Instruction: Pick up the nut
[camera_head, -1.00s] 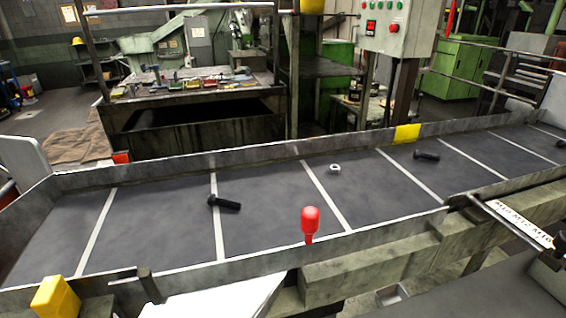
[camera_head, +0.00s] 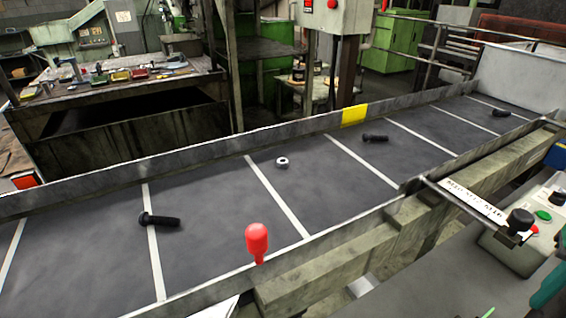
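The nut (camera_head: 282,163) is a small pale metal ring lying on the dark conveyor belt (camera_head: 215,205), just right of a white cross line near the middle of the picture. It lies apart from the bolts. My gripper is not in this view.
Dark bolts lie on the belt: one at left (camera_head: 160,220), one right of the nut (camera_head: 375,138) and one at far right (camera_head: 501,113). A red knob (camera_head: 257,240) stands at the near rail. A control box (camera_head: 525,235) with buttons is at right. A yellow block (camera_head: 354,115) marks the far rail.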

